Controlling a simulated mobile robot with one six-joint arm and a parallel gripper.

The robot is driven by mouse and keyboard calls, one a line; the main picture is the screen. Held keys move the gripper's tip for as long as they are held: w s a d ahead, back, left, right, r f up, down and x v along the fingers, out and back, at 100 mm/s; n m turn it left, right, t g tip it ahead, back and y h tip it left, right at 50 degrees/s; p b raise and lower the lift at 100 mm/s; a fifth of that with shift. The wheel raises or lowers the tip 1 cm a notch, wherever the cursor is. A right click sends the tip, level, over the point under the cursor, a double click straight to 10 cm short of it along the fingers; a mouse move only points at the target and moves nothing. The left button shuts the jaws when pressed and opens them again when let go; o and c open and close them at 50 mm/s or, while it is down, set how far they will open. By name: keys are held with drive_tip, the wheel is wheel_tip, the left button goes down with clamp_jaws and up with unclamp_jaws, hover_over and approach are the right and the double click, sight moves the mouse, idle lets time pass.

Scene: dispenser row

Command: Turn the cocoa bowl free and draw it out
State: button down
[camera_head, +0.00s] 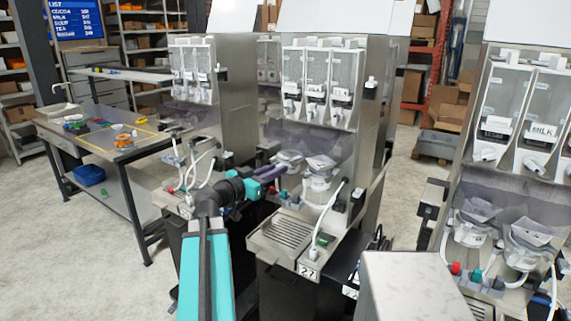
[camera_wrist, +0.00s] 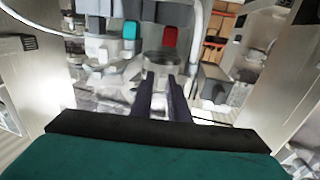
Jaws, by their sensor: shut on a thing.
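My gripper (camera_head: 284,170) reaches into the middle dispenser from the left, at the left one of two clear-and-white bowls. That left bowl (camera_head: 290,157) sits under the canisters, partly hidden by my gripper. I take it for the cocoa bowl, but its label cannot be read. In the wrist view my dark fingers (camera_wrist: 162,100) are closed on a grey, round, see-through part (camera_wrist: 162,62), which looks like part of this bowl. The bowl is still at the machine; how far it is turned cannot be seen. The right bowl (camera_head: 320,166) stands beside it.
A red tab (camera_wrist: 170,37) and a teal tab (camera_wrist: 128,30) are close above my fingers. A white hose (camera_head: 328,210) hangs in front of the right bowl. The drip tray (camera_head: 285,232) lies below. Another dispenser (camera_head: 490,180) stands at right, and a work table (camera_head: 100,125) at left.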

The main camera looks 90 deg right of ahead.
drive_tip(key=shift+s+r+n+t+h+b, duration=0.2)
drive_tip(key=shift+s+n+t+h+b, duration=0.25)
drive_tip(key=shift+s+h, duration=0.1)
drive_tip(key=shift+s+r+n+t+h+b, duration=0.2)
drive_tip(key=shift+n+t+b, duration=0.25)
drive_tip(key=shift+b, duration=2.6)
drive_tip(key=shift+s+a+f+n+t+h+b, duration=0.2)
drive_tip(key=shift+n+t+h+b, duration=0.35)
drive_tip(key=shift+b, duration=1.3)
drive_tip(key=shift+r+t+b, duration=0.15)
drive_tip(key=shift+t+b, duration=0.2)
drive_tip(key=shift+b, duration=0.3)
drive_tip(key=shift+w+a+f+b, duration=0.3)
drive_tip(key=shift+a+f+b, duration=0.15)
drive_tip(key=shift+b, duration=0.85)
drive_tip(key=shift+w+a+f+b, duration=0.2)
drive_tip(key=shift+w+a+b, duration=0.4)
drive_tip(key=shift+b, duration=0.3)
drive_tip(key=shift+a, duration=0.1)
drive_tip(key=shift+f+m+b, duration=0.1)
drive_tip(key=shift+m+b, duration=0.15)
drive_tip(key=shift+b, duration=0.6)
